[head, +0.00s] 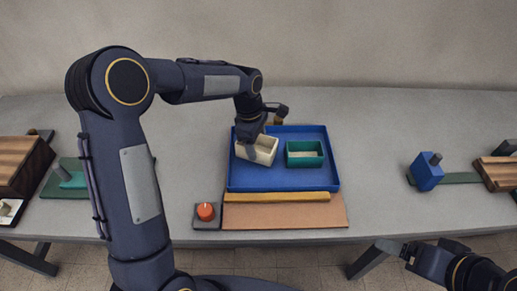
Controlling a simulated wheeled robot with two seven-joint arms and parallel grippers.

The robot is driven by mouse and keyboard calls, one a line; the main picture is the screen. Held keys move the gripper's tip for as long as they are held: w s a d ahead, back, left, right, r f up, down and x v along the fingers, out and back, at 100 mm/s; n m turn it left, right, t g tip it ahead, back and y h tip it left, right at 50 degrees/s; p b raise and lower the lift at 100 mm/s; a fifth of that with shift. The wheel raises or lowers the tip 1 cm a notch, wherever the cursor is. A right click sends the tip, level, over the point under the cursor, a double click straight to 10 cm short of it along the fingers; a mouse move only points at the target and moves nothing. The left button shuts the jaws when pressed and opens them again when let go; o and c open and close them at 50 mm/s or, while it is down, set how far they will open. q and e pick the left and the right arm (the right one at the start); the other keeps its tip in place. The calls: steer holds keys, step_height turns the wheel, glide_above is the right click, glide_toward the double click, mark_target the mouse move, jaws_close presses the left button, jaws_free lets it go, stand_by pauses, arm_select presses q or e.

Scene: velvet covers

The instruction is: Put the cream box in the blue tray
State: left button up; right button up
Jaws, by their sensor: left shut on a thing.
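The cream box (262,150) is an open-topped box in the left part of the blue tray (283,180), inside its rim as seen from above. My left gripper (250,136) is shut on the cream box at its left back wall. I cannot tell whether the box touches the tray floor. A green open box (304,160) stands in the tray to the right, a small gap away. My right gripper (396,249) is low at the right, off the table's front edge, far from the tray; its jaw opening does not show clearly.
In front of the tray lie a yellow bar (277,197) and a tan board (285,216). A red knob on a dark base (206,211) is beside them. A blue block (426,172) and wooden box (497,172) stand right, a brown box (22,165) left. The table between tray and blue block is clear.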

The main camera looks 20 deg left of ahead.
mark_target(257, 147)
arm_select(q)
steer(key=shift+w+d+f, duration=0.15)
steer(key=shift+w+f, duration=0.2)
steer(key=shift+f, duration=0.15)
step_height(257, 147, down, 3)
steer(key=shift+f, duration=0.2)
steer(key=o, duration=1)
steer(key=shift+r, duration=0.1)
